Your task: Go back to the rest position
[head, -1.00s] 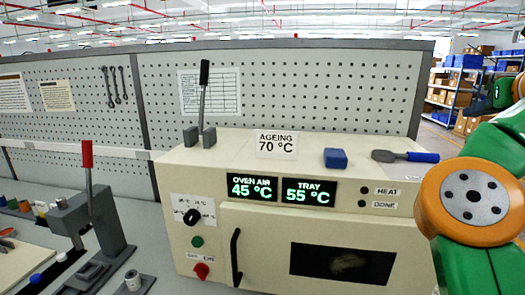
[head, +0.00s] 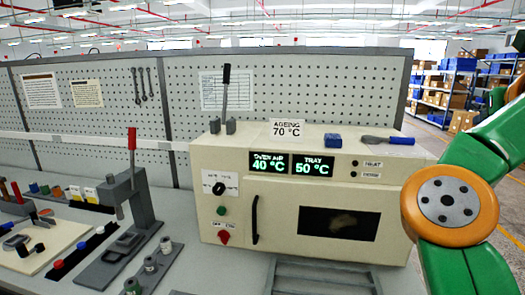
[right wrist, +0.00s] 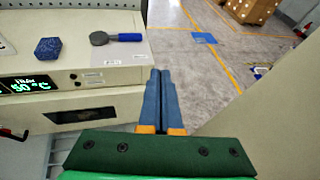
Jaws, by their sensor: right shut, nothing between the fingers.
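My right arm (head: 478,150), green with an orange joint, is raised at the right of the head view, in front of the oven's right side. Its gripper fingers are not clear there. In the right wrist view my right gripper (right wrist: 161,74) has its two blue fingers together with nothing between them. They are over the space beside the oven's right end, with floor beyond. The cream ageing oven (head: 232,163) stands on the bench with its door shut; its displays read oven air 40 °C and tray 50 °C. My left gripper is not in view.
On the oven top are a blue block (head: 333,141), a blue-handled tool (head: 388,140) and an upright lever (head: 226,92). A red-handled press (head: 132,190) and several spools stand at the left. A slatted grey tray (head: 320,268) lies in front of the oven.

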